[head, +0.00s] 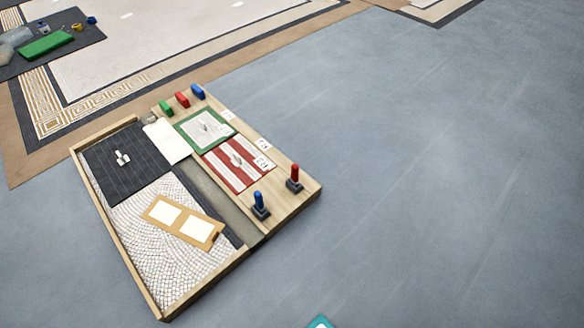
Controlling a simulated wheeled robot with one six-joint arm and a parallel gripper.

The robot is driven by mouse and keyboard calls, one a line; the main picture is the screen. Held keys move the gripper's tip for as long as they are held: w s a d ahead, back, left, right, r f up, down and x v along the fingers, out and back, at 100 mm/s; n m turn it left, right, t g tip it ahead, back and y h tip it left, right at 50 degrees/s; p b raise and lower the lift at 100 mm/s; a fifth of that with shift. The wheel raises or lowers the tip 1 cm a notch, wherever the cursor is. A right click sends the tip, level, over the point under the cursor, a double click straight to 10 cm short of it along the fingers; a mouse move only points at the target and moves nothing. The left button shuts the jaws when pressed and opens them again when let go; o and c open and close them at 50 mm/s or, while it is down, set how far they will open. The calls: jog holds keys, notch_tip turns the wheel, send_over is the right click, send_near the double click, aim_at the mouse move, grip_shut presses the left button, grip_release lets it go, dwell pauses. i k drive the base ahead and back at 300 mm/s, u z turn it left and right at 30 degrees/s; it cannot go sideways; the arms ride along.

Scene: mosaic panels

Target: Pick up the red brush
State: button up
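A small upright tool with a red handle and a dark base, which looks like the red brush (295,176), stands near the right corner of the wooden board (310,193). A similar tool with a blue handle (259,203) stands to its left and nearer to me. Both are small in the picture, so their bristles cannot be made out. The red tool stands free, with nothing touching its handle. My gripper is not in view.
Open grey floor (430,190) lies to the right. A teal corner (320,322) shows at the bottom edge.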

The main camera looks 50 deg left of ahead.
aim_at(294, 181)
jog(key=u, duration=0.45)
jog(key=i, duration=0.55)
jog(key=u, duration=1.05)
jog(key=i, duration=0.4)
jog(key=u, duration=0.45)
